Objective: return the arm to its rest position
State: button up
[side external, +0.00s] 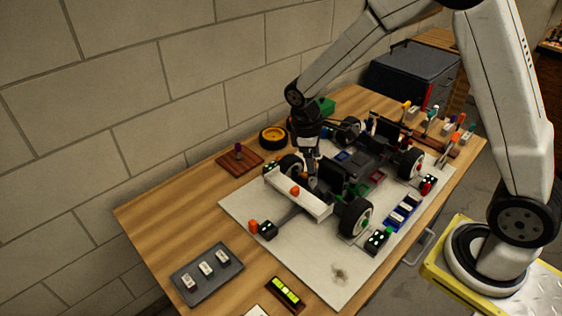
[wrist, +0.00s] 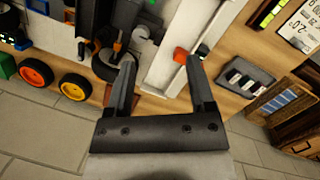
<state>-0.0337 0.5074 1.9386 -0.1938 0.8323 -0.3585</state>
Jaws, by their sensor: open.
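My gripper (wrist: 160,78) is open and empty in the wrist view, its two dark fingers apart over the front of the racecar. In the side external view my gripper (side external: 312,158) points down close behind the car's white front wing (side external: 300,193); I cannot tell whether it touches anything. The wing also shows in the wrist view (wrist: 180,55), with an orange knob on it. The racecar (side external: 365,160) stands on a pale mat (side external: 330,270) on the wooden table. Black wheels (side external: 355,217) are on the car, and one front wheel is partly hidden by my gripper.
A grey tray (side external: 207,272) with several small parts lies at the near left. A brown block (side external: 239,160), a yellow wheel (side external: 273,137) and a green box (side external: 327,106) lie along the wall side. Screwdriver-like tools (side external: 440,125) stand at the right. The brick wall (side external: 100,100) bounds the table.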

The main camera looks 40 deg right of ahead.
jog(key=s+r+m+t+y, duration=0.1)
jog(key=s+m+t, duration=0.1)
jog(key=s, duration=0.4)
jog(key=s+a+r+m+t, duration=0.1)
jog(key=s+r+m+t, duration=0.1)
jog(key=s+m, duration=0.2)
jog(key=shift+s+y, duration=0.4)
jog(key=shift+s, duration=0.5)
jog(key=shift+a, duration=0.1)
